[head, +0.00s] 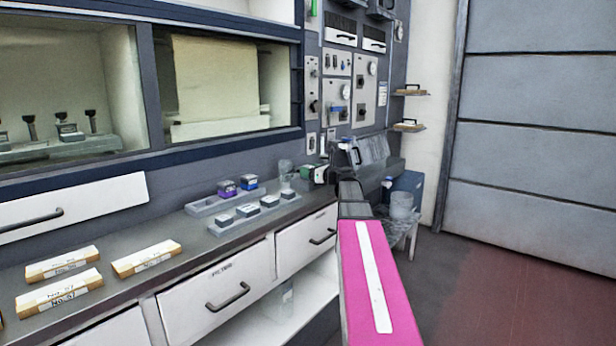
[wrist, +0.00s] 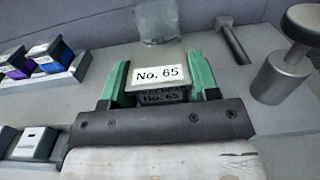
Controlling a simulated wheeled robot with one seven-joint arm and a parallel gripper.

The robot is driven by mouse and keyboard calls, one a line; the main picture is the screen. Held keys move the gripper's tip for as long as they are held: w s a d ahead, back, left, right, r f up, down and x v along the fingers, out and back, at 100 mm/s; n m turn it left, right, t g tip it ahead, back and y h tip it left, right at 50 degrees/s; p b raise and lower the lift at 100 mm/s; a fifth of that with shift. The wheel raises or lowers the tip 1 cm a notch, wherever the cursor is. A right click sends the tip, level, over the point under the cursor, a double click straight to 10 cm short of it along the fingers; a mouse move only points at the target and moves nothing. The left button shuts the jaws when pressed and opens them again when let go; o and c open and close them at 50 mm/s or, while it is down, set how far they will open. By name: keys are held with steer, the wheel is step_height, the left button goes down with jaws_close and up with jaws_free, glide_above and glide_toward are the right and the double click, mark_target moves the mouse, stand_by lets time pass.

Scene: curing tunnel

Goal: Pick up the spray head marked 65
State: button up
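The spray head marked No. 65 (wrist: 158,52) stands on the bench in the wrist view, with a pale grey upper part, a white label and a dark lower part that repeats the number. My gripper (wrist: 160,88) has its two green fingers on either side of the lower part. The fingers are very close to its sides; I cannot tell whether they press on it. In the head view my gripper (head: 308,173) is low over the bench's far end, just right of the grey spray head (head: 285,167), which appears small there.
Two grey trays hold small labelled blocks, the rear tray (head: 200,208) and front tray (head: 222,229). In the wrist view a round-topped metal post (wrist: 283,78) and a metal peg (wrist: 233,45) stand to the right. Labelled wooden blocks (head: 147,259) lie nearer on the bench.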

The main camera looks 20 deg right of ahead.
steer(key=shift+c, duration=0.5)
steer(key=shift+r, duration=0.15)
steer(key=shift+r, duration=0.55)
steer(key=r, duration=0.1)
steer(key=s+r, duration=0.1)
steer(key=r, duration=0.1)
steer(key=shift+a+r, duration=0.1)
steer(key=shift+a, duration=0.05)
steer(key=s+a+r, duration=0.2)
steer(key=s+r, duration=0.4)
steer(key=s, duration=0.4)
steer(key=shift+s+a+r, duration=0.2)
steer(key=shift+a+r, duration=0.05)
steer(key=shift+a, duration=0.05)
